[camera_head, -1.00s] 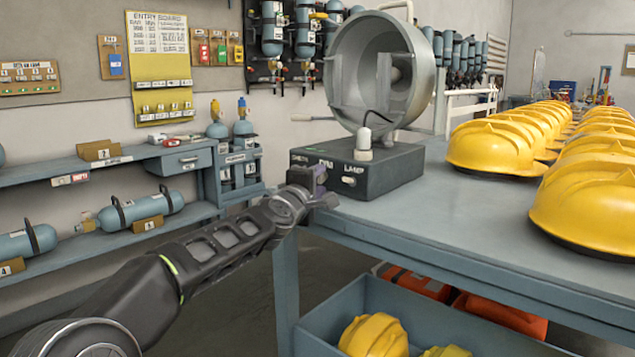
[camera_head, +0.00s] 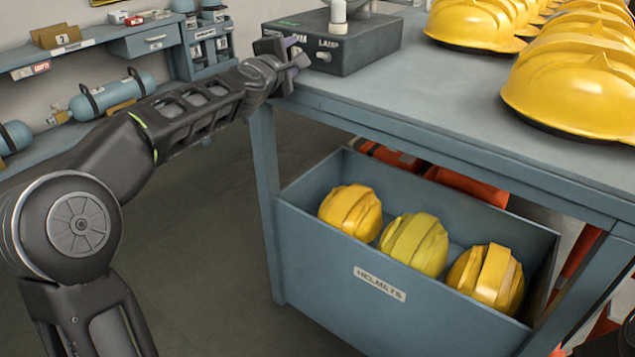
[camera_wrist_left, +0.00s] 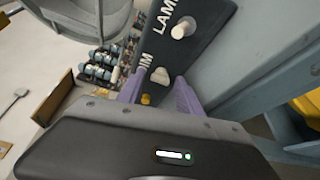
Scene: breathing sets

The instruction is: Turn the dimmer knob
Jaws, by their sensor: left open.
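The lamp control box (camera_head: 352,52) stands on the blue-grey bench, its labelled front facing my left arm. In the left wrist view, the pale dimmer knob (camera_wrist_left: 160,75) sits beside the DIM lettering on the dark panel (camera_wrist_left: 208,22). My left gripper (camera_head: 296,62) is at the box's front, by the bench corner, and covers the dimmer knob in the head view. Its purple fingers (camera_wrist_left: 159,92) are open, one on each side of the dimmer knob in the wrist view; contact cannot be told. A second pale knob (camera_wrist_left: 182,28) is by the LAMP lettering. My right gripper is out of view.
Yellow helmets (camera_head: 575,88) stand in rows on the bench (camera_head: 420,105), right of the box. Below is a blue bin (camera_head: 330,250) labelled HELMETS with 3 yellow helmets. A shelf (camera_head: 100,55) with air cylinders (camera_head: 115,95) is at the left.

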